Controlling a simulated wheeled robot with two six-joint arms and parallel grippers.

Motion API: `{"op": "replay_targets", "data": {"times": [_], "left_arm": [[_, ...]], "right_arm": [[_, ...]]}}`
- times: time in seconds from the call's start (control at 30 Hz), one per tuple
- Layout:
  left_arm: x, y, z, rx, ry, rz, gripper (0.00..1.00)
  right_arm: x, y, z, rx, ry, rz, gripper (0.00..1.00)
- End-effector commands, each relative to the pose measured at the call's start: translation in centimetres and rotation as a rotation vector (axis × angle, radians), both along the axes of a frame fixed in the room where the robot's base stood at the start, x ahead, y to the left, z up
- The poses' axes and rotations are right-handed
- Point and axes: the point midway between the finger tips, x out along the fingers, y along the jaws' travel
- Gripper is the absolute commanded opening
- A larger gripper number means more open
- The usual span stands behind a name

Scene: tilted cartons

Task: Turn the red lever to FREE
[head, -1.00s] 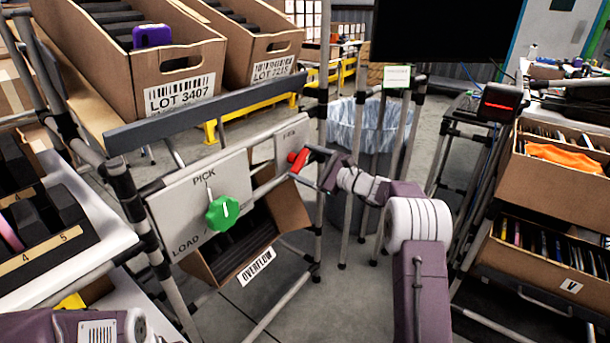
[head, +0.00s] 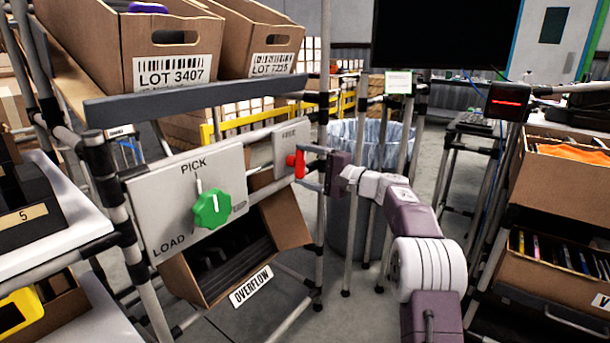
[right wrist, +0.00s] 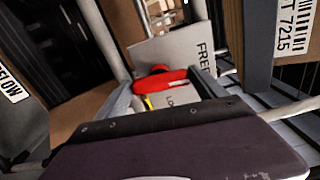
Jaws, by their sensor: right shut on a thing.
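The red lever (head: 298,164) is mounted on a small grey plate (head: 284,150) right of the large PICK/LOAD panel. In the head view it stands roughly upright. My right gripper (head: 308,164) reaches it from the right and is shut on it. In the right wrist view the red lever (right wrist: 160,81) lies between the two grey fingers of my right gripper (right wrist: 165,92). The word FREE shows on the plate (right wrist: 180,48) behind it. Other lettering there is partly hidden. My left gripper is not in view.
A green knob (head: 212,209) sits on the PICK/LOAD panel (head: 160,215). An OVERFLOW carton (head: 190,283) hangs tilted below. LOT cartons (head: 172,65) stand above behind a grey rail (head: 200,97). A bin with a clear liner (head: 375,145) stands behind my right arm.

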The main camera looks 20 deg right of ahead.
Motion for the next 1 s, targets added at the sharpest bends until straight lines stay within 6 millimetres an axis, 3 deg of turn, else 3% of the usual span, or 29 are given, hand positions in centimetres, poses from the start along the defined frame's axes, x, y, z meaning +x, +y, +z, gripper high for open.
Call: {"op": "replay_targets", "data": {"times": [0.23,0.8,0.83,0.9,1.0], "left_arm": [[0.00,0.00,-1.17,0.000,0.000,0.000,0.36],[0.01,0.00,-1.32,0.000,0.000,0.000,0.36],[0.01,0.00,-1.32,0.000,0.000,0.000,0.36],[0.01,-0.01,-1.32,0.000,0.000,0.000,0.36],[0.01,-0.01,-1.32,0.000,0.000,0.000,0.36]], "right_arm": [[0.00,0.03,-0.28,-0.065,-0.048,0.002,0.40],[-0.01,0.04,-0.21,-0.088,-0.063,0.002,0.40],[-0.01,0.04,-0.21,-0.088,-0.063,0.002,0.85],[0.00,0.05,-0.19,-0.088,-0.063,0.002,1.00],[0.00,0.04,-0.15,-0.086,-0.064,0.002,1.00]]}}
